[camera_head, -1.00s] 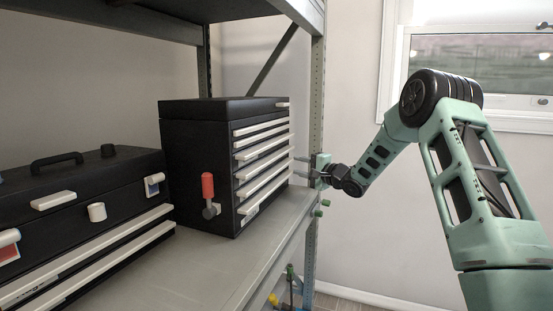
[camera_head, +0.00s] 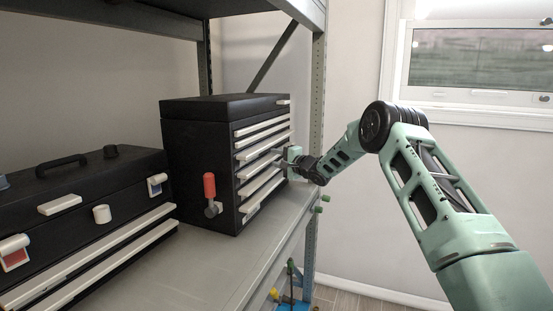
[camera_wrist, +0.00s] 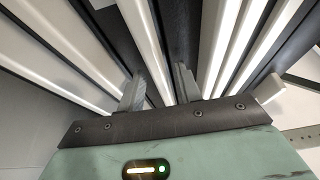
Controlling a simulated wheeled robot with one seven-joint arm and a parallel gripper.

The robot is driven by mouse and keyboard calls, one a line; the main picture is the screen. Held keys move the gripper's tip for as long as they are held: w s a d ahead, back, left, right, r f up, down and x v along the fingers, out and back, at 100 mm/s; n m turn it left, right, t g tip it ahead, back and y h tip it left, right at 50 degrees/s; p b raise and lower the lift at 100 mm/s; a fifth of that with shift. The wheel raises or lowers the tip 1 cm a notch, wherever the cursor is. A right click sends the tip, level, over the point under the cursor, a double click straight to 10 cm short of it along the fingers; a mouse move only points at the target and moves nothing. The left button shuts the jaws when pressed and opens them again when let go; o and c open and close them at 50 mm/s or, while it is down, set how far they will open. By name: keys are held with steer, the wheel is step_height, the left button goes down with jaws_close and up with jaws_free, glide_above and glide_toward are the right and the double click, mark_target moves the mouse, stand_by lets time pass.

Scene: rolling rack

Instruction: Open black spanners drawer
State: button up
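A black tool chest (camera_head: 184,165) with several drawers stands on the shelf, and each drawer has a long white handle strip (camera_head: 262,128). All its drawers look shut. I cannot read the labels, so I cannot tell which drawer is the black spanners one. My gripper (camera_head: 280,157) is at the drawer fronts, about mid-height on the right side. In the wrist view my gripper (camera_wrist: 160,80) has its two fingers apart, with one white handle strip (camera_wrist: 146,45) running between them. A gap shows beside the strip, and contact is not clear.
A second black toolbox (camera_head: 85,200) with white latches stands to the left. A red-handled tool (camera_head: 209,190) is on the chest's side. The front of the shelf (camera_head: 225,265) is bare.

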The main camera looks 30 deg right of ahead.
jaws_close()
steer(key=shift+s, duration=0.1)
steer(key=s+d+p, duration=0.5)
steer(key=s+d, duration=0.8)
steer(key=s, duration=0.4)
steer(key=shift+d, duration=0.15)
steer(key=shift+f, duration=0.1)
jaws_free()
steer(key=b+v, duration=0.5)
steer(key=v, duration=1.2)
steer(key=shift+s+d, duration=0.2)
